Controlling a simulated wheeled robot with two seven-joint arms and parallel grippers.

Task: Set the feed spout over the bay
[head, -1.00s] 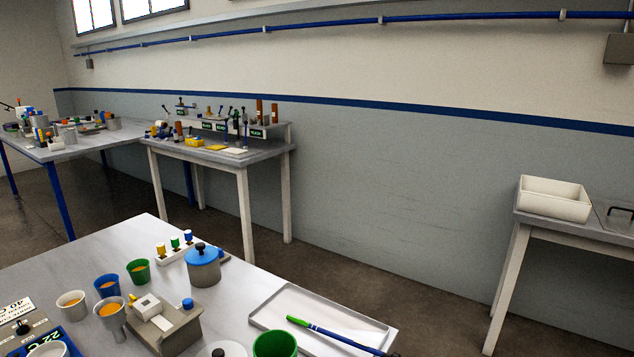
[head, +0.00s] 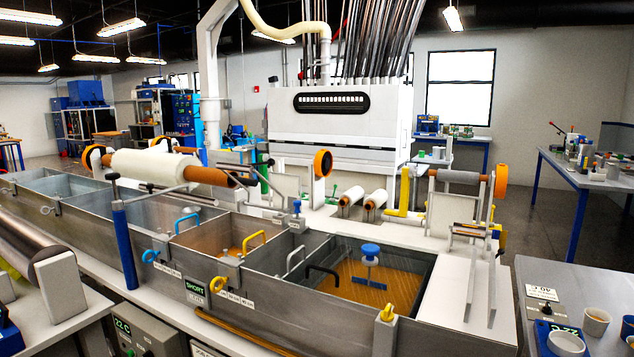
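A long grey metal bath (head: 330,319) runs across the view, split by upright plates into several bays. A blue post (head: 124,245) stands at its near wall, with a thin grey tube from its top reaching right over the bath; this looks like the feed spout. I cannot tell exactly which bay its outlet is over. The middle bay (head: 212,238) and the right bay (head: 345,285) hold amber liquid. A blue-knobbed piece (head: 371,250) stands in the right bay. A sign (head: 194,292) on the near wall reads SHORT. Neither of my grippers shows.
A white roll (head: 150,168) on an orange-ended bar lies above the bath. Coloured handles, such as a yellow one (head: 254,240), rise from the dividers. A large white cabinet (head: 340,120) stands behind. A grey bench with cups (head: 596,320) is at the lower right.

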